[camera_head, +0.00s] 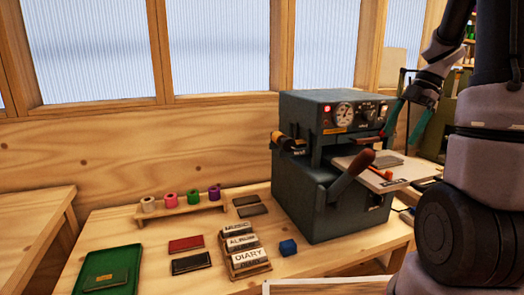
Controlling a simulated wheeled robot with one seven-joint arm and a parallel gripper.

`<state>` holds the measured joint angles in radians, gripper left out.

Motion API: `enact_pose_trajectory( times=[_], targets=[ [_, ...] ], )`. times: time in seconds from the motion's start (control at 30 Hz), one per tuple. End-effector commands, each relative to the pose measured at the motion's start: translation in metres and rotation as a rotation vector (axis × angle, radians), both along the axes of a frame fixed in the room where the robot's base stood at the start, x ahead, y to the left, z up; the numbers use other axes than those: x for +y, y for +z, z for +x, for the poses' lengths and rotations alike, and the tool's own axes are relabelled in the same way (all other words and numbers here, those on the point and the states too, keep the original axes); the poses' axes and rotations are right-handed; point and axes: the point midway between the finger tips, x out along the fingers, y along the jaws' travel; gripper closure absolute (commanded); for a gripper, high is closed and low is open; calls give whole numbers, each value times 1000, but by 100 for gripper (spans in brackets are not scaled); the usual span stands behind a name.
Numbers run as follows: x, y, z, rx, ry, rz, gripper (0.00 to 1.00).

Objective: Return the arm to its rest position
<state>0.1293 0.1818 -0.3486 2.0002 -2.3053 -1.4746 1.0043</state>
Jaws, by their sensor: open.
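My gripper (399,139) is at the upper right, hanging from my arm with its two fingers pointing down and to the left. The fingers are apart and nothing shows between them. In the picture the fingertips lie just right of the front panel of the grey-green press machine (300,165), above its pale side plate (385,175). I cannot tell how far the fingers are from the machine. Part of my arm covers the right side of the view.
Several foil rolls (170,200) stand on a small wooden rack (182,215). The machine's red-brown handle (350,172) sticks out in front.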

Motion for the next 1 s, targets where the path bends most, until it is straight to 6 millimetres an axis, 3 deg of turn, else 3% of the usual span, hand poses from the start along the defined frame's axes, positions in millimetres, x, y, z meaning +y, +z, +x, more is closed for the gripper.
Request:
enact_pose_trajectory(
  times=[0.23,0.37,0.57,0.7,0.8,0.87,0.93,1.0],
  targets=[
    [26,20,30,-163,-97,65,0],
    [43,41,54,-292,-183,117,0],
    [65,100,96,-557,-417,230,0],
    [64,165,116,-771,-704,332,0],
    [48,209,109,-879,-997,406,0],
    [35,223,95,-897,-1183,441,0],
    [23,227,71,-869,-1395,473,0],
    [17,219,40,-786,-1598,496,0]
  ],
)
